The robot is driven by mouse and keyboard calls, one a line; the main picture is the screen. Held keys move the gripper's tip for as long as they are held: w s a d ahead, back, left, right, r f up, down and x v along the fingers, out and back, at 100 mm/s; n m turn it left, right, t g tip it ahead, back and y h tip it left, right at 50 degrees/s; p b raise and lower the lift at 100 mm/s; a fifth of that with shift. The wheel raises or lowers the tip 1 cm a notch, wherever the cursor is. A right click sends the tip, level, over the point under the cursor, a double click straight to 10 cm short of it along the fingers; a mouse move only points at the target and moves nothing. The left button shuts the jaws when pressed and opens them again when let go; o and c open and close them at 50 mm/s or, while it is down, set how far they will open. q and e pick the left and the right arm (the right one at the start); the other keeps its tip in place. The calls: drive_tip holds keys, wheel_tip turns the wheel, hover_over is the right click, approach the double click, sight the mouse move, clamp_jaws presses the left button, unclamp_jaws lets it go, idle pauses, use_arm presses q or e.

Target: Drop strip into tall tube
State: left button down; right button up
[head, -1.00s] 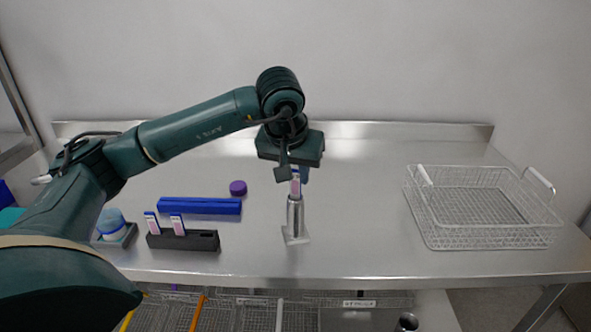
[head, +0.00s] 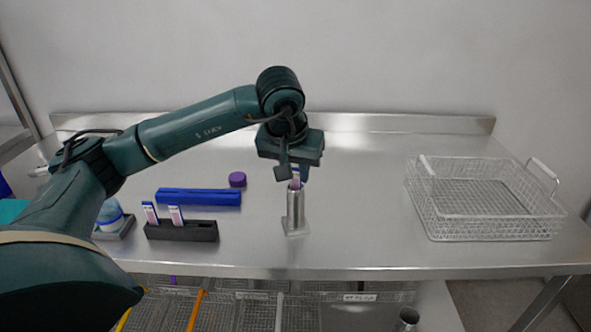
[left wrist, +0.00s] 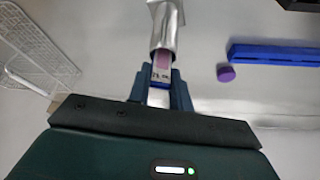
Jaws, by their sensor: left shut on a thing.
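My left gripper (head: 297,175) is shut on a strip (head: 296,183) with a blue end and a pink-and-white label, held upright. The strip's lower end is at the mouth of the tall metal tube (head: 296,208), which stands on a square base. In the left wrist view, the strip (left wrist: 161,70) lies between the fingers (left wrist: 160,90) and its far end reaches into the open end of the tube (left wrist: 166,28). Two similar strips (head: 176,215) stand in a black holder (head: 182,232) to the left. My right gripper is not in view.
A blue bar (head: 199,197) and a purple cap (head: 237,179) lie behind the black holder. A white wire basket (head: 485,210) stands on the right of the steel table. The table between tube and basket is clear.

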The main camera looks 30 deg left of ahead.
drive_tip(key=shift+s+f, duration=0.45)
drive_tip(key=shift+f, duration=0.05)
use_arm(q)
drive_tip(key=c, duration=0.7)
unclamp_jaws()
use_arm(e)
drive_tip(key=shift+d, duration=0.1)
use_arm(q)
drive_tip(key=shift+r, duration=0.15)
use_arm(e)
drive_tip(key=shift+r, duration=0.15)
use_arm(q)
drive_tip(key=shift+r+p, duration=1.95)
drive_tip(key=shift+r, duration=0.6)
drive_tip(key=shift+r+p, duration=0.6)
drive_tip(key=shift+r, duration=0.25)
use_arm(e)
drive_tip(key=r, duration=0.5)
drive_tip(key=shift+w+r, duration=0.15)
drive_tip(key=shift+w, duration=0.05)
